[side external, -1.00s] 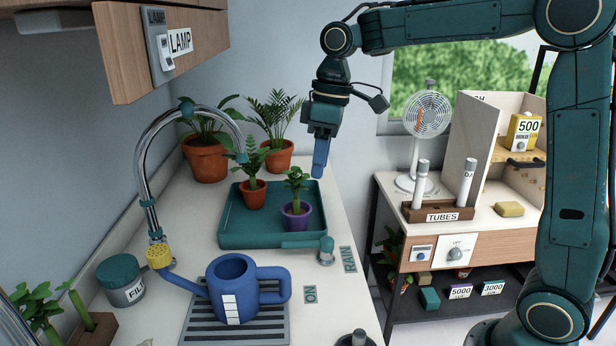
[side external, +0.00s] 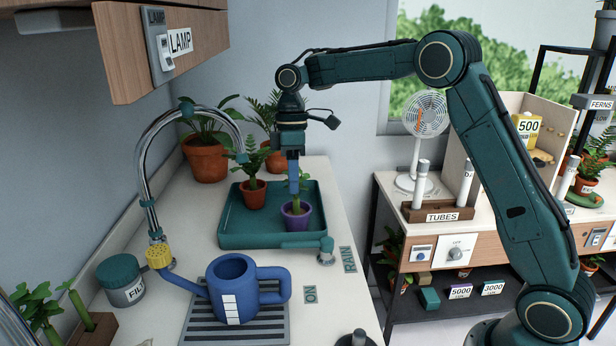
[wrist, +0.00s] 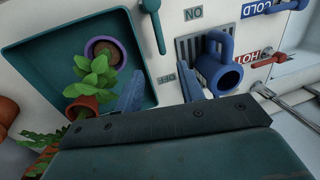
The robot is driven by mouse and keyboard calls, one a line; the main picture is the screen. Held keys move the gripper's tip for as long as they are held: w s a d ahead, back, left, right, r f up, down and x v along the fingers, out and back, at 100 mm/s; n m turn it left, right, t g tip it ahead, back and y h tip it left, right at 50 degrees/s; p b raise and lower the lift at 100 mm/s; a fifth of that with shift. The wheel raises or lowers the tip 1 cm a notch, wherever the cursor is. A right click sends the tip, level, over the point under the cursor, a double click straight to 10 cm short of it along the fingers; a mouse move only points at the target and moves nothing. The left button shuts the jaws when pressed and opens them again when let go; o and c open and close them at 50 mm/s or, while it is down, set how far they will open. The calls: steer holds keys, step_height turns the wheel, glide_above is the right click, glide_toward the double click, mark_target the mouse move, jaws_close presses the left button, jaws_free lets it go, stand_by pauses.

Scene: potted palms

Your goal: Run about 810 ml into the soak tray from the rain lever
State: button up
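The teal soak tray (side external: 230,238) holds a terracotta-potted plant (side external: 252,195) and a purple-potted plant (side external: 296,216); no water shows in it. The teal rain lever (side external: 303,243) lies along the tray's front edge, beside the RAIN label (side external: 349,259). In the wrist view the rain lever (wrist: 155,30) points toward the OFF label (wrist: 165,78), away from the ON label (wrist: 193,14). My gripper (side external: 293,188) hangs above the tray's right part, apart from the lever, and partly covers the purple-potted plant. In the wrist view its blue fingers (wrist: 160,88) are spread with nothing between them.
A chrome arched spout (side external: 143,160) reaches over the tray; no stream is visible. A blue watering can (side external: 233,280) stands on a drain grate in front. A FILL jar (side external: 121,280) stands at left. The counter right of the tray is clear.

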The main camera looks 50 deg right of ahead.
mark_target(307, 245)
steer(key=shift+a+f, duration=0.1)
steer(key=shift+f, duration=0.1)
steer(key=shift+s+a+f, duration=0.3)
steer(key=shift+f, duration=1.9)
steer(key=shift+s+a+f, duration=0.3)
steer(key=shift+s+f, duration=0.05)
steer(key=shift+f, duration=1.8)
steer(key=shift+s+a+f, duration=0.3)
steer(key=shift+f, duration=1.9)
jaws_close()
